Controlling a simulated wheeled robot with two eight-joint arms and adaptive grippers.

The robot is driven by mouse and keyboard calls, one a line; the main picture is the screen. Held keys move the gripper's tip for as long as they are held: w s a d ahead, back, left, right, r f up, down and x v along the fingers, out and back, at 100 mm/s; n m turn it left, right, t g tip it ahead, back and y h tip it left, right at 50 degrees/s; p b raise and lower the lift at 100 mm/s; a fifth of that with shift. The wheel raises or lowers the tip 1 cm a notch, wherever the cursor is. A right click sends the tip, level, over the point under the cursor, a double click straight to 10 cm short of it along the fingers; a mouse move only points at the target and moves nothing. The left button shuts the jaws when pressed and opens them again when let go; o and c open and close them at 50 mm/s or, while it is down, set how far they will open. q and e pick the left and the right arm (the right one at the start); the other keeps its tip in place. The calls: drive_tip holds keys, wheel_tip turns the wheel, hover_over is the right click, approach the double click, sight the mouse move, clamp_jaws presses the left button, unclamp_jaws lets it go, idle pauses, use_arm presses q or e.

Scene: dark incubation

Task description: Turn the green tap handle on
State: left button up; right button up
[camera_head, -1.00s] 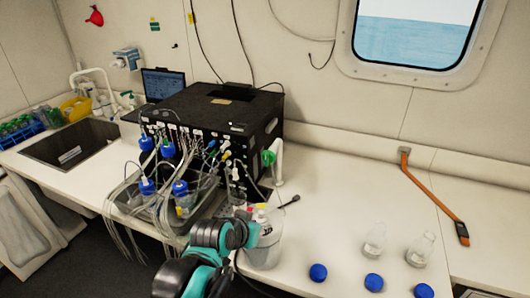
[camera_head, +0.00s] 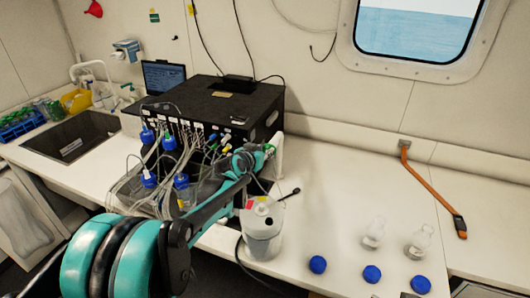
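The white tap (camera_head: 279,150) stands on the counter at the right front corner of the black box. Its green handle is mostly hidden behind my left gripper (camera_head: 258,156); a small green patch (camera_head: 269,149) shows at the gripper's far side. My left arm reaches from the bottom left across the counter, and the gripper is right at the handle. Its fingers are too small and covered to show whether they are open or shut, or whether they touch the handle. My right gripper does not show.
A clear container (camera_head: 262,230) with a hose stands below the gripper. The black box (camera_head: 215,105) with many tubes is to its left. Blue caps (camera_head: 318,264) and clear bottles (camera_head: 419,243) stand at right.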

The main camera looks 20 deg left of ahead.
use_arm(q)
drive_tip(key=shift+x, duration=0.85)
clamp_jaws()
